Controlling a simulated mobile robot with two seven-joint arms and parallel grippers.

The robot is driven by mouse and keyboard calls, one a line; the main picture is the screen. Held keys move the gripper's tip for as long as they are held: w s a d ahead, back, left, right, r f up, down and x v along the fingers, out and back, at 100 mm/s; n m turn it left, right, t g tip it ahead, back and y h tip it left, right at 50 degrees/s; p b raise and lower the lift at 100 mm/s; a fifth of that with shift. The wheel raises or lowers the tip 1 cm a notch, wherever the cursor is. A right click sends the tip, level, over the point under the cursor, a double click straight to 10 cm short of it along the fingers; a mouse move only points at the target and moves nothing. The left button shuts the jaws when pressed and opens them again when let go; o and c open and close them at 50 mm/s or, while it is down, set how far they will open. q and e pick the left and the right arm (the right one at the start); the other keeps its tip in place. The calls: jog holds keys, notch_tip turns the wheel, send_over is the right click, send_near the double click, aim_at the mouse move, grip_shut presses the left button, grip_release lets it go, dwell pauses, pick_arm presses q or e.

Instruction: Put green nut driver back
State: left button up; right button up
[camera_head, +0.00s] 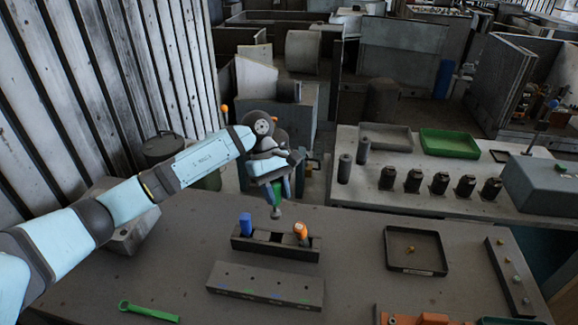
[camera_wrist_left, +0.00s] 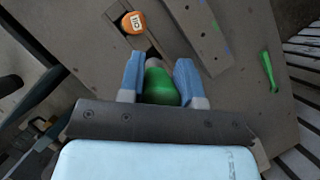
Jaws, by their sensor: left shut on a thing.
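My left gripper (camera_head: 278,190) is shut on the green nut driver (camera_head: 275,196) and holds it above the dark tool rack (camera_head: 275,248). In the left wrist view the driver's green handle (camera_wrist_left: 160,84) lies between the blue fingers of the left gripper (camera_wrist_left: 160,80). The rack holds a blue-handled driver (camera_head: 245,223) at its left and an orange-handled driver (camera_head: 301,231) at its right. Empty slots show between them. The orange handle (camera_wrist_left: 134,23) also shows in the left wrist view. The held driver's tip is partly hidden in the wrist view. My right gripper is not in view.
A grey block with coloured marks (camera_head: 265,285) lies in front of the rack. A green wrench (camera_head: 149,312) lies at the front left. A long dark strip (camera_head: 510,279) is farther right.

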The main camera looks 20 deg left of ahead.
aim_at(277, 215)
pick_arm(q)
jog(key=shift+w+a+r, duration=0.1)
jog(key=shift+w+a, duration=0.05)
jog(key=shift+s+f, duration=0.3)
jog(key=shift+f, duration=0.15)
notch_tip(277, 215, down, 6)
jog(key=shift+w+f+b, duration=0.1)
jog(key=shift+b, duration=0.9)
jog(key=shift+f+b, duration=0.5)
jog(key=shift+b, duration=0.1)
jog(key=shift+r, duration=0.1)
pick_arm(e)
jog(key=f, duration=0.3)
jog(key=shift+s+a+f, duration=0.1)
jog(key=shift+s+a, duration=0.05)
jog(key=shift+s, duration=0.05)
pick_arm(q)
jog(key=shift+f+b, duration=0.2)
jog(key=shift+b, duration=0.2)
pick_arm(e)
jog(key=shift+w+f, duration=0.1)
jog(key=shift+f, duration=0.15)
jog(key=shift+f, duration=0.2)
